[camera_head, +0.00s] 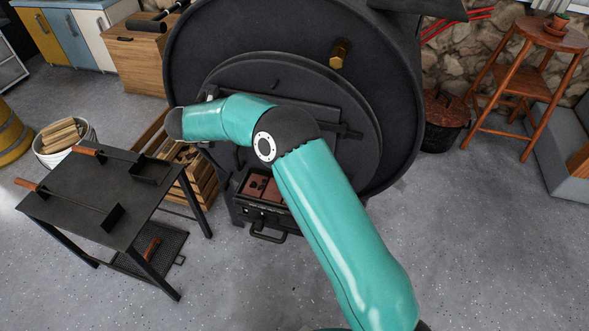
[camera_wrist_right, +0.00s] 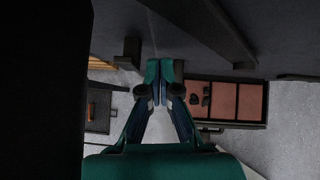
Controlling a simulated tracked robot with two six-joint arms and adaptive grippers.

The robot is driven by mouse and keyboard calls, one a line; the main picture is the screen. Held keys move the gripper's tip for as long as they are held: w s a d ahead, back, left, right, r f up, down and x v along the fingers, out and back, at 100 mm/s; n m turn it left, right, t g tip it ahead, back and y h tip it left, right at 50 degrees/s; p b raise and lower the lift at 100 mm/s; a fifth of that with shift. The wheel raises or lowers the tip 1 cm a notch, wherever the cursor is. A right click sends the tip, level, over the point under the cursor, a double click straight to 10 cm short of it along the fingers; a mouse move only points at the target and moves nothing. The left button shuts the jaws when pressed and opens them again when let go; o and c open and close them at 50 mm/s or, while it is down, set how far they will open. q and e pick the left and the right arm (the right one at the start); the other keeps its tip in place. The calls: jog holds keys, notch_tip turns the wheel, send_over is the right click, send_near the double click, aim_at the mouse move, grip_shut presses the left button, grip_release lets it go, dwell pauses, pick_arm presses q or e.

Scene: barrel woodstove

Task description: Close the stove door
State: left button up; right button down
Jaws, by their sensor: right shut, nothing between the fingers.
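The black barrel stove (camera_head: 400,60) stands at the back centre with a round front plate. Its dark door (camera_head: 320,98) shows on that plate, partly covered by my right arm, with a latch bar (camera_head: 345,131) at its right. I cannot tell whether the door is fully shut. My right arm crosses the door, and its gripper is mostly hidden in the head view. In the right wrist view my right gripper (camera_wrist_right: 165,72) is shut and empty, its tips close to dark stove surfaces; contact is unclear. My left gripper is not in view.
A drawer with reddish panels (camera_wrist_right: 226,97) juts out below the door. A black metal table (camera_head: 105,195) with fire tools stands at left, near a wooden crate (camera_head: 200,185) and a log bucket (camera_head: 65,142). A wooden stool (camera_head: 530,75) stands at right.

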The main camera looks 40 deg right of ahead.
jog(key=s+a+f+v, duration=0.1)
jog(key=v, duration=1.1)
notch_tip(320, 180, down, 16)
jog(key=s+d+n+t+y, duration=0.1)
jog(key=n+t+y, duration=0.15)
jog(key=n, duration=1.65)
jog(key=s+a+f+n+g+y, duration=0.1)
jog(key=s+a+f+n+y, duration=0.25)
jog(key=s+f+n, duration=0.4)
jog(key=s+a+f+n+g+y, duration=0.2)
jog(key=s+a+f+n, duration=0.2)
jog(key=s+f+n, duration=0.4)
jog(key=s+a+f+n+g+y, duration=0.1)
jog(key=s+a+n+g+y, duration=0.25)
jog(key=s+n, duration=0.9)
pick_arm(q)
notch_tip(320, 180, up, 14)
jog(key=p, duration=1.4)
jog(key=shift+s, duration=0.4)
pick_arm(e)
jog(key=s+a+r+m, duration=0.1)
jog(key=s+r, duration=0.3)
jog(key=r, duration=1)
jog(key=shift+s+m+g, duration=0.2)
jog(key=shift+m+g, duration=0.2)
jog(key=shift+m, duration=0.3)
